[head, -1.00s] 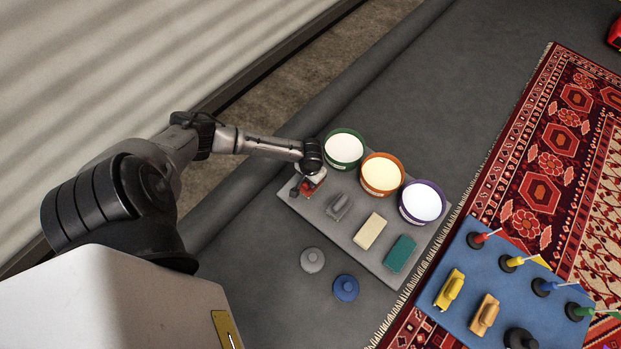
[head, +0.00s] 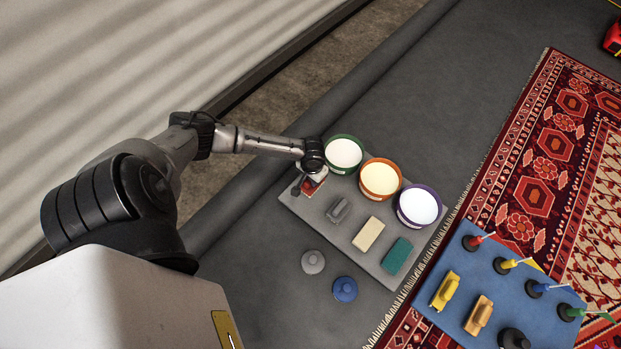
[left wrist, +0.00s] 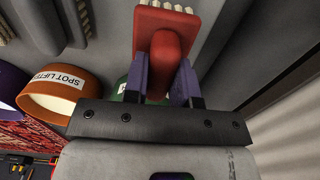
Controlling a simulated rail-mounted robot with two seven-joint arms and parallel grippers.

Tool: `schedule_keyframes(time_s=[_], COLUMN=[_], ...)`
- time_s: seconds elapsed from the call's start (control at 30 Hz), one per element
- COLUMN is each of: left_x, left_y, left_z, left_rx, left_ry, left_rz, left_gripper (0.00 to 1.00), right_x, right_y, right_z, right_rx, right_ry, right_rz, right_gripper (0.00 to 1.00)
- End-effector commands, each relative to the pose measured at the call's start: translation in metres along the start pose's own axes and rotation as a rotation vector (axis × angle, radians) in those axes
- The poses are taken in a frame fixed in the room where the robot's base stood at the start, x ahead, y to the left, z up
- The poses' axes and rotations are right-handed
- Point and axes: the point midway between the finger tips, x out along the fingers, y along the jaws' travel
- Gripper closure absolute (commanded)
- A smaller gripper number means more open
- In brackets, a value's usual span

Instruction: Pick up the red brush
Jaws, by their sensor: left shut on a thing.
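The red brush (left wrist: 165,45) has a red body and pale bristles, seen at the top of the left wrist view. My left gripper (left wrist: 163,78) is shut on the brush's red handle, one purple finger on each side. In the head view the gripper (head: 314,176) is over the upper left corner of the grey tray (head: 322,224), with part of the red brush (head: 308,187) showing below it. I cannot tell whether the brush is clear of the tray. My right gripper is not in view.
Green (head: 344,168), orange (head: 380,194) and purple (head: 418,219) tubs stand close to the right of the gripper. A grey brush (head: 338,210), a beige block (head: 369,233) and a teal block (head: 397,252) are on the tray. A blue board (head: 460,310) is at lower right.

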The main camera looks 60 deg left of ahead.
Motion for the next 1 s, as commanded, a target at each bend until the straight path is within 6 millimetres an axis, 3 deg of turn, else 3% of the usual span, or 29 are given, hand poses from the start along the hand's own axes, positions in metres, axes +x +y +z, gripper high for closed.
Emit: schedule_keyframes(time_s=[0.03, 0.2, 0.5, 1.0], left_x=[-0.011, -0.032, -0.057, -0.065], left_y=[0.015, 0.044, 0.081, 0.095], left_z=[-0.007, -0.027, -0.051, -0.060], left_rx=[0.000, 0.000, 0.001, 0.001], left_ry=[0.003, 0.003, 0.002, 0.001], left_rz=[0.010, 0.009, 0.007, 0.004], left_gripper=[1.00, 1.00, 1.00, 1.00], right_x=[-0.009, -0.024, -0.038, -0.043], right_y=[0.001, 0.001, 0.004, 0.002], right_z=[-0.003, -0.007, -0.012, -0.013], right_rx=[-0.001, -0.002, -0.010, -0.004], right_ry=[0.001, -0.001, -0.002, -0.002], right_rz=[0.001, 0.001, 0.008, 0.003], right_gripper=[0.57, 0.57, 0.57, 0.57])
